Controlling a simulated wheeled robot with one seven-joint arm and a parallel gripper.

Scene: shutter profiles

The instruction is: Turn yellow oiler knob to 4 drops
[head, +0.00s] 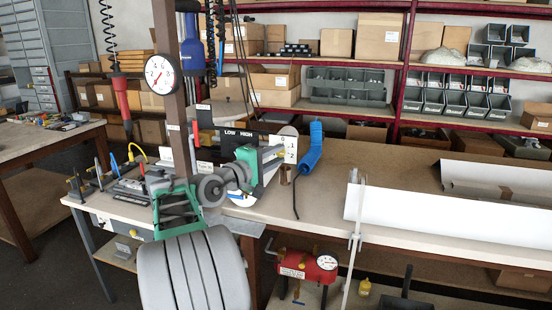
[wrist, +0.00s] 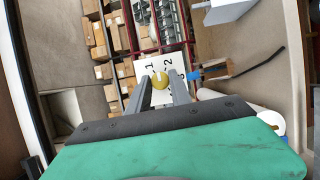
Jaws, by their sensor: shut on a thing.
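The yellow oiler knob (wrist: 159,79) sits on a white dial plate (wrist: 146,69) in the wrist view. The digits 1 and 2 show beside the knob; the other marks are hidden or too small to read. My gripper (wrist: 159,84) is shut on the knob, one grey finger on each side. In the head view my gripper (head: 274,154) reaches right to the white plate (head: 290,149) at the bench, and the knob is mostly hidden there. I cannot tell which number the knob points to.
A black LOW/HIGH panel (head: 240,134) stands just behind my gripper. A brown post with a round gauge (head: 159,74) stands to the left. A white profile (head: 440,222) lies on the bench at right.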

